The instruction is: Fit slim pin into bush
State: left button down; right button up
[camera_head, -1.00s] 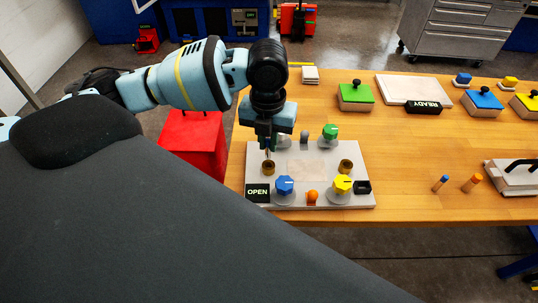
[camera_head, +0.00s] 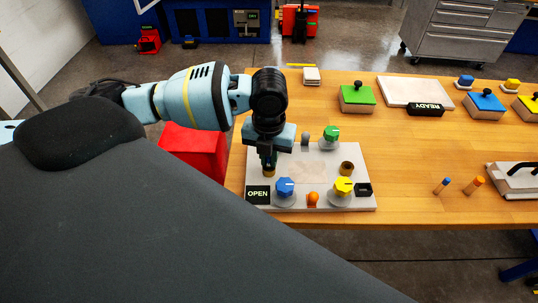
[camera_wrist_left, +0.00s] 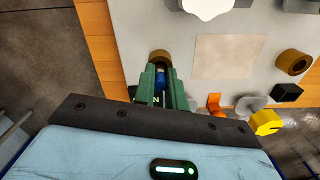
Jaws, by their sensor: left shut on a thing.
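My left gripper (camera_head: 268,164) points down over the left brass bush (camera_head: 269,173) of the grey board (camera_head: 312,164). It is shut on a slim pin, whose blue part (camera_wrist_left: 160,73) shows between the green fingers in the left wrist view. The same bush shows just beyond the fingertips there (camera_wrist_left: 160,55). The pin's lower end is hidden, so I cannot tell how deep it sits in the bush. A second brass bush (camera_head: 347,169) is on the right of the board. My right gripper is out of view.
The board carries a blue knob (camera_head: 285,187), a yellow knob (camera_head: 343,186), a green knob (camera_head: 330,133), an orange button (camera_head: 313,198) and an OPEN sign (camera_head: 258,194). Two pegs, blue-topped (camera_head: 443,185) and orange (camera_head: 474,187), stand on the table's right. The table between is clear.

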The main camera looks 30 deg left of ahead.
pick_arm(q)
jog(key=c, duration=1.4)
grip_release()
jog(key=shift+f, duration=0.1)
jog(key=shift+c, duration=0.2)
notch_tip(320, 180, up, 12)
jog(key=shift+r+p, duration=0.2)
jog(key=shift+p, duration=0.15)
jog(key=shift+s+f, duration=0.1)
